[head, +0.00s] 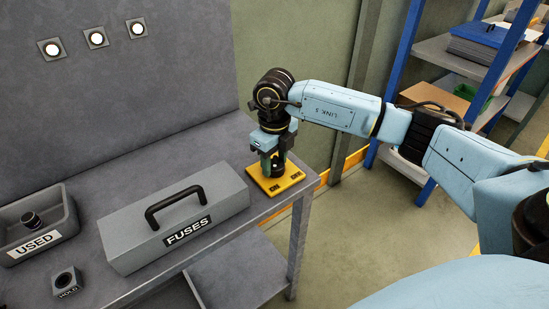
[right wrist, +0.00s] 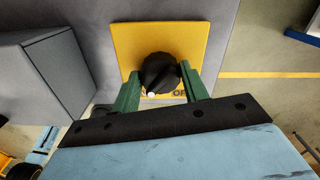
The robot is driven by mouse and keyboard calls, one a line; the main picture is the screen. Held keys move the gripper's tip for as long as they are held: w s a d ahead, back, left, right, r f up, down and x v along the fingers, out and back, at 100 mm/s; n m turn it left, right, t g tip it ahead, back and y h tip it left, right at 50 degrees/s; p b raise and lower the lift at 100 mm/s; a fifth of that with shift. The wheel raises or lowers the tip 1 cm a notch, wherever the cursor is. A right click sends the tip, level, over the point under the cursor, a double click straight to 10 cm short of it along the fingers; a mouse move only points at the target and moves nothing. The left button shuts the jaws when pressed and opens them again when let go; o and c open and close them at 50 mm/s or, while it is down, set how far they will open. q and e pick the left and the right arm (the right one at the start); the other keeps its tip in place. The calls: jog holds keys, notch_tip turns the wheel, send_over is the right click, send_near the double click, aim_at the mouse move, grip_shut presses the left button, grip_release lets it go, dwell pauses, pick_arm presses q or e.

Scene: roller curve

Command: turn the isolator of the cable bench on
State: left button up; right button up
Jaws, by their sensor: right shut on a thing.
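The isolator is a yellow plate (head: 277,181) with ON and OFF lettering, at the right end of the grey bench. It also shows in the right wrist view (right wrist: 140,38), with its round black knob (right wrist: 157,71) in the middle. A white mark on the knob points toward the lettered edge, just left of the OFF lettering. The ON lettering is mostly hidden there by the knob and a finger. My right gripper (head: 272,162) points down over the plate, its green fingers shut on the knob from both sides. My left gripper is out of view.
A grey FUSES box (head: 215,213) with a black handle stands left of the isolator. A USED tray (head: 70,219) holding a black knob-like part and a small HOLD block (head: 66,281) are farther left. Blue-framed shelving (head: 391,70) stands behind my right arm.

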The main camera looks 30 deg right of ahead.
aim_at(275, 161)
jog(key=shift+m, duration=0.7)
jog(key=o, duration=1)
notch_tip(275, 161, up, 13)
jog(key=shift+r+p, duration=0.2)
jog(key=shift+p, duration=0.2)
